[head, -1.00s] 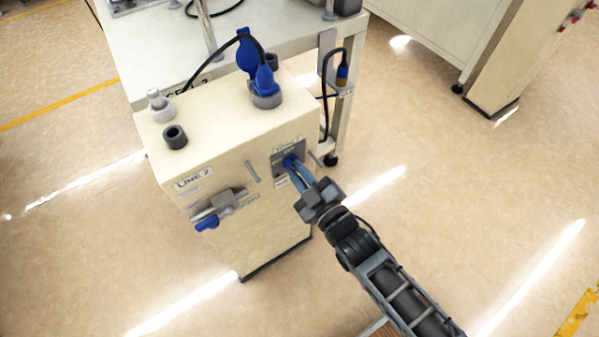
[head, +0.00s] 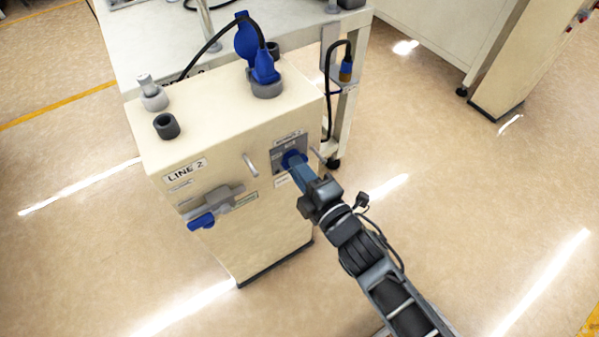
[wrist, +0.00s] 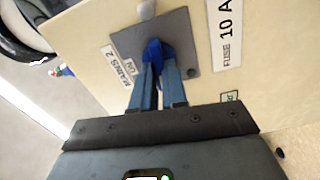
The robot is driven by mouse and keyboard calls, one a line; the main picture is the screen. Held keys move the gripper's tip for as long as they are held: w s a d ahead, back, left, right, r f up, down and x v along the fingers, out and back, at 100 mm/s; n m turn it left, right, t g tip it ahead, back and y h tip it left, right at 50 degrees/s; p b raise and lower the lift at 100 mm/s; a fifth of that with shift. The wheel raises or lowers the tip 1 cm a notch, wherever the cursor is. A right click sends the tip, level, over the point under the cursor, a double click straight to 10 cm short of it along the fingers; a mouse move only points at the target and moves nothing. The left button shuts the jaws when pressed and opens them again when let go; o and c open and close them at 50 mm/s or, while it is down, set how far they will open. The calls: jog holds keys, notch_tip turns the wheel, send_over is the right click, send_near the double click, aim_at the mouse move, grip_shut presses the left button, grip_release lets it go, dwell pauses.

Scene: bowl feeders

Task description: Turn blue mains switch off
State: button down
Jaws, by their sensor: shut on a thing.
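The blue mains switch (head: 292,157) is on a grey square plate on the front of the cream LINE 2 cabinet (head: 240,140). In the wrist view the blue switch (wrist: 155,47) sits between my two blue fingertips, on the grey plate (wrist: 183,35). A label reading MAINS 2 (wrist: 119,65) is beside the plate, with ON beneath it. My gripper (head: 297,168) is shut on the switch handle; it also shows in the wrist view (wrist: 157,68). The fingers hide part of the handle, so its exact angle is hard to tell.
A grey lever unit with a blue end (head: 201,220) is on the cabinet front, left of the plate. A thin bar handle (head: 251,165) stands out nearer the switch. A blue plug with a black cable (head: 264,68) is on the cabinet top. Open floor lies to the right.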

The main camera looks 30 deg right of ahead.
jog(key=shift+f+n+b, duration=0.1)
jog(key=shift+n+b, duration=0.25)
jog(key=shift+n, duration=0.35)
jog(key=shift+a, duration=0.1)
jog(key=c, duration=1.2)
grip_release()
jog(key=shift+o, duration=0.2)
jog(key=shift+s, duration=0.1)
jog(key=s, duration=0.7)
jog(key=shift+s, duration=0.35)
